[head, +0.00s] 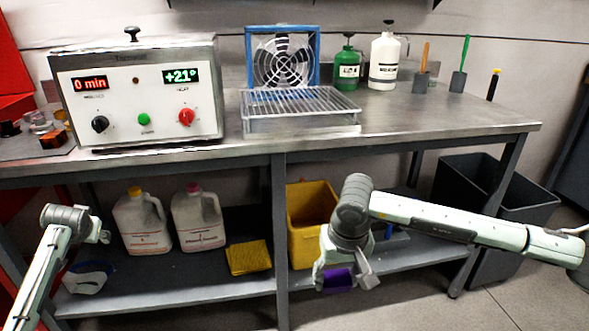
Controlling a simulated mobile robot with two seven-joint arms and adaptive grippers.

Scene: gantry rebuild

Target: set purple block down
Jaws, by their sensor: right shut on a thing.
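The purple block (338,280) is held in my right gripper (345,274), which hangs downward from the right arm in front of the lower shelf. The fingers are on either side of the block and cover part of it. The block is in the air, apart from the bench top. My left arm comes in at the lower left, and its wrist end (92,229) is in front of the lower shelf. Its fingers cannot be made out.
The steel bench (440,118) carries a control box (140,92), a wire rack (300,105) before a fan (283,65), and bottles (385,62). Its right front is clear. Below are jugs (143,225), a yellow bin (308,215) and a yellow cloth (248,257).

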